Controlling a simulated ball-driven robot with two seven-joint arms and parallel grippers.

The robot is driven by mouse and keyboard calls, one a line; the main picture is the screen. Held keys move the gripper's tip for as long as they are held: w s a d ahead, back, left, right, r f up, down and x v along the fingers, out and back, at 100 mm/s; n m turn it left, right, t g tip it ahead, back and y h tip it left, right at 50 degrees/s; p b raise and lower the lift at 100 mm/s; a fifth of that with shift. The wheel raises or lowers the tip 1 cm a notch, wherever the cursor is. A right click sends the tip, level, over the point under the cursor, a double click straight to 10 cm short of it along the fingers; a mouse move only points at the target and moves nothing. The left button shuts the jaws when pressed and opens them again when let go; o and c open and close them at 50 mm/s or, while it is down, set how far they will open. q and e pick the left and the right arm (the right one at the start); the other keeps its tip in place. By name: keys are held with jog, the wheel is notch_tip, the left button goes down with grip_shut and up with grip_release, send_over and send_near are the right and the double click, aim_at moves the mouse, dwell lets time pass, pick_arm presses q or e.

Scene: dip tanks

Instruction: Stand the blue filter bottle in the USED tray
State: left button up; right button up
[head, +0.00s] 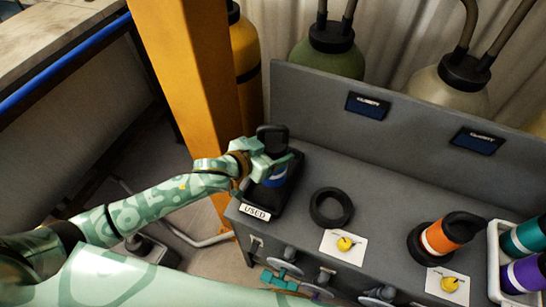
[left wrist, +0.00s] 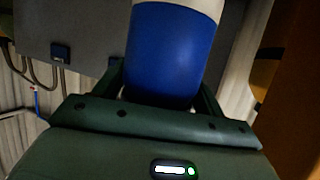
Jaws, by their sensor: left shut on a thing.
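The blue filter bottle (head: 274,179) has a black top and a blue band, and is partly hidden by my left gripper. My left gripper (head: 272,163) is shut on it. The bottle looks about upright over the black USED tray (head: 262,203), which has a white "USED" label at its front. I cannot tell whether its base touches the tray. In the left wrist view the blue bottle (left wrist: 172,52) fills the space between the fingers.
An empty black ring (head: 331,207) sits right of the tray on the grey bench (head: 385,190). An orange-banded bottle (head: 441,236) stands in another ring farther right. A white tray (head: 497,262) holds teal and purple bottles. An orange post (head: 180,75) rises behind my left arm.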

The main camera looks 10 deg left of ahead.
pick_arm(q)
jog(key=shift+w+a+f+b, duration=0.1)
jog(key=shift+w+f+b, duration=0.3)
jog(key=shift+f, duration=0.6)
jog(key=shift+w+d+f+b, duration=0.1)
jog(key=shift+w+f+b, duration=0.25)
jog(key=shift+f, duration=0.65)
jog(key=shift+w+a+f+b, duration=0.1)
jog(key=shift+w+f+b, duration=0.3)
jog(key=shift+f, duration=0.6)
pick_arm(e)
jog(key=shift+w+f, duration=0.2)
jog(key=shift+f, duration=1.05)
pick_arm(q)
jog(key=shift+w, duration=0.1)
jog(key=shift+f, duration=0.15)
jog(key=o, duration=1.4)
pick_arm(e)
jog(key=shift+s, duration=0.1)
